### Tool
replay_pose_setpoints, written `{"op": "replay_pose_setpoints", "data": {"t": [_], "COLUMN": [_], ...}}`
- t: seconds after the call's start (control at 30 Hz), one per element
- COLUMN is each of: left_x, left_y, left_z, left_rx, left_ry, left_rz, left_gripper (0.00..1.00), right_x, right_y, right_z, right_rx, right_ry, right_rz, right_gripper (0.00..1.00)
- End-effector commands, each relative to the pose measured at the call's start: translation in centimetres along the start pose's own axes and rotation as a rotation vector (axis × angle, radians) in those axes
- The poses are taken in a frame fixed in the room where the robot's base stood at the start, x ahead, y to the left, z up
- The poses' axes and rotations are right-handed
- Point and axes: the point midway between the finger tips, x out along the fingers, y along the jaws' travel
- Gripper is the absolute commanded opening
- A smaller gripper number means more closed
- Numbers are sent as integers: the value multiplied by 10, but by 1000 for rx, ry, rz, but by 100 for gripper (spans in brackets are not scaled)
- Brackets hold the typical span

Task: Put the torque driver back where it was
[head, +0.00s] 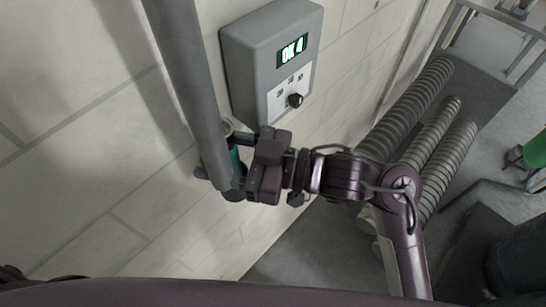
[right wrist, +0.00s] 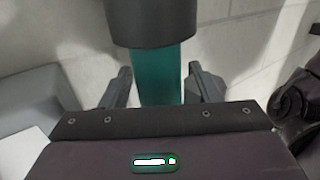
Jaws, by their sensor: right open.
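The torque driver has a teal body (head: 234,158), seen in the head view beside the white block wall, partly hidden by a grey vertical pipe and my right gripper (head: 236,166). In the right wrist view the teal driver (right wrist: 158,80) stands between the fingers of the right gripper (right wrist: 160,84). The fingers are open, with a visible gap on each side of the teal body. A dark grey cylinder (right wrist: 151,22) sits at the driver's far end. Whether a holder supports the driver is hidden. My left gripper is not in view.
A grey control box (head: 254,62) with a lit "OK 4" display and a black knob is on the wall close by. The thick grey pipe (head: 180,60) runs right beside the gripper. Ribbed grey hoses (head: 415,100) lie to the right.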

Motion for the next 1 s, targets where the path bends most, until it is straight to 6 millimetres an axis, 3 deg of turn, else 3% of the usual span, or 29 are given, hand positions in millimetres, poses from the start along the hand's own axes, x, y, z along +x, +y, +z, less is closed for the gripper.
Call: {"op": "replay_pose_setpoints", "data": {"t": [0.53,0.7,1.0], "left_x": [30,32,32], "left_y": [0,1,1], "left_z": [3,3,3], "left_rx": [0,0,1], "left_ry": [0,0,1], "left_rz": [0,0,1], "left_gripper": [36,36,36], "right_x": [-102,-116,-118], "right_y": [0,0,4], "right_z": [4,2,2], "right_rx": [-1,-1,7], "right_ry": [-5,-3,2], "right_rz": [2,0,7], "right_gripper": [56,56,56]}}
